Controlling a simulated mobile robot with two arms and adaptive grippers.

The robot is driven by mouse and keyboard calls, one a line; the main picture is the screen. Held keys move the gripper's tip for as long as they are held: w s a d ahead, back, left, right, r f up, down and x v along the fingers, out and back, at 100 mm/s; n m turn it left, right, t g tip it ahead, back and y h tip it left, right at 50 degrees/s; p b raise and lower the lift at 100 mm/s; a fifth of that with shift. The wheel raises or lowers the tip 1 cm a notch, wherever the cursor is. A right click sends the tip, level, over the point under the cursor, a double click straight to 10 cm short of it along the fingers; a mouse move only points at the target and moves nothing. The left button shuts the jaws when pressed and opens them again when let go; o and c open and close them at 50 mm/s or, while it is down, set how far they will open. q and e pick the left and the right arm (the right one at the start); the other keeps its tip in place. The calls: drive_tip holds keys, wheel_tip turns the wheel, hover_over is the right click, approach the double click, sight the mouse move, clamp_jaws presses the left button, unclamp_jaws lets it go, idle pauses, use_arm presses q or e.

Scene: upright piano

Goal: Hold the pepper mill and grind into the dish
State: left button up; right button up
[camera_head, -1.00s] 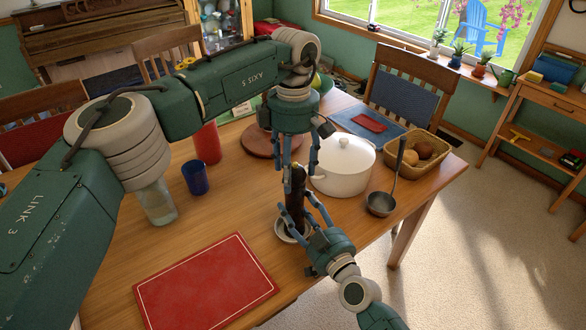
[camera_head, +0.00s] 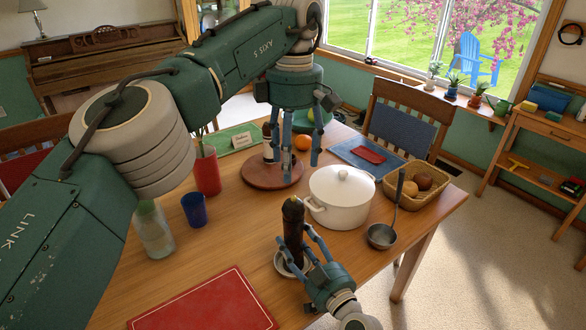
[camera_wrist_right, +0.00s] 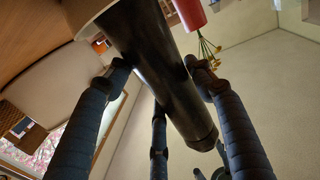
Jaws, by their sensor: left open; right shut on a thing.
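The dark pepper mill (camera_head: 293,224) stands upright over a small white dish (camera_head: 281,263) on the wooden table. My right gripper (camera_head: 305,246) is shut around the mill's body; the right wrist view shows the dark mill (camera_wrist_right: 155,65) between the fingers of the right gripper (camera_wrist_right: 165,85). The mill hides part of the dish, so its contents cannot be seen. My left gripper (camera_head: 295,150) is open and empty, fingers pointing down, above and behind the mill, near the round wooden board.
A white lidded pot (camera_head: 340,198) stands close right of the mill, with a ladle (camera_head: 383,234) and a basket (camera_head: 418,180) beyond. A red mat (camera_head: 205,303) lies front left. A blue cup (camera_head: 194,210), red cylinder (camera_head: 207,172) and bottle (camera_head: 152,230) stand left. The round board (camera_head: 258,174) lies behind.

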drive_tip(key=o, duration=1.5)
drive_tip(key=shift+o, duration=0.2)
